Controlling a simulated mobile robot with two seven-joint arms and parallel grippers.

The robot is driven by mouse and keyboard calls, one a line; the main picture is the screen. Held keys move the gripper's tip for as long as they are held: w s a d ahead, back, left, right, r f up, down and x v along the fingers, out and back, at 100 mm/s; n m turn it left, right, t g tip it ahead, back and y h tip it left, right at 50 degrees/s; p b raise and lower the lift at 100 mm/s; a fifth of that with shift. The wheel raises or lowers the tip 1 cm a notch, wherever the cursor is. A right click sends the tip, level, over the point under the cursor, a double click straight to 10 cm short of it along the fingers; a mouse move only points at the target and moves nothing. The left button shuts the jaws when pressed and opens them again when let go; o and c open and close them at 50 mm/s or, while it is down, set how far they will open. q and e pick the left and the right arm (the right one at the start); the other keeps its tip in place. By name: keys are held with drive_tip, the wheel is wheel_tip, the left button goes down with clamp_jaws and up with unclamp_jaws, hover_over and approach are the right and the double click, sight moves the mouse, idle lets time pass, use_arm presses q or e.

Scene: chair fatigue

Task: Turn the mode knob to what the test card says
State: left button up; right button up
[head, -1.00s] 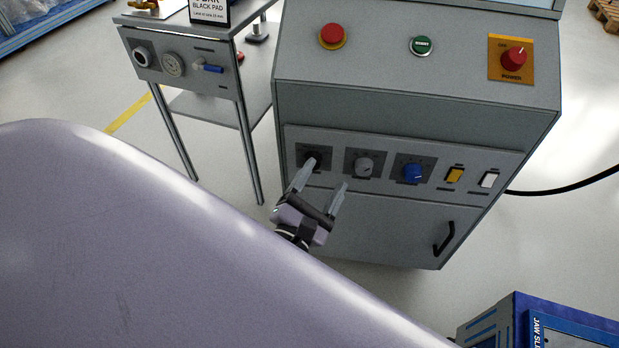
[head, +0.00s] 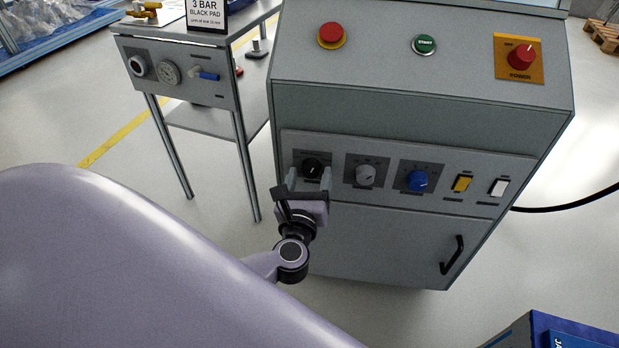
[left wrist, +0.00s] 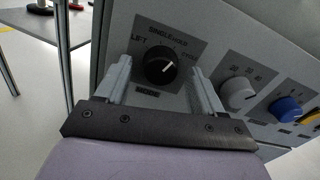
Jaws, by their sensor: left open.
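The black mode knob (head: 312,168) is the leftmost of three knobs on the cabinet's lower panel. In the left wrist view the mode knob (left wrist: 160,68) has a white pointer line aimed to the upper right. The test card (head: 206,12) stands on the side table and reads "3 BAR", "BLACK PAD" and a smaller line. Its top is cut off. My right gripper is not in view.
A grey knob (head: 366,174) and a blue knob (head: 417,180) sit right of the mode knob, then a yellow switch (head: 462,183) and a white switch (head: 498,187). Red and green buttons and a power knob (head: 521,57) are above. A side table (head: 185,95) stands left.

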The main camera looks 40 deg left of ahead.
use_arm(q)
drive_tip(key=shift+w, duration=0.25)
drive_tip(key=c, duration=1.1)
drive_tip(key=shift+o, duration=0.2)
drive_tip(key=shift+m+p, duration=0.3)
drive_tip(key=shift+p, duration=0.05)
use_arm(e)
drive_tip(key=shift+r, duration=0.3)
use_arm(q)
drive_tip(key=shift+a+r+m, duration=0.1)
drive_tip(key=shift+m, duration=0.2)
drive_tip(key=m+p, duration=0.4)
drive_tip(key=m, duration=0.1)
drive_tip(key=shift+s+m, duration=0.1)
drive_tip(key=shift+m, duration=0.2)
drive_tip(key=shift+m+p, duration=0.3)
drive_tip(key=shift+m, duration=0.3)
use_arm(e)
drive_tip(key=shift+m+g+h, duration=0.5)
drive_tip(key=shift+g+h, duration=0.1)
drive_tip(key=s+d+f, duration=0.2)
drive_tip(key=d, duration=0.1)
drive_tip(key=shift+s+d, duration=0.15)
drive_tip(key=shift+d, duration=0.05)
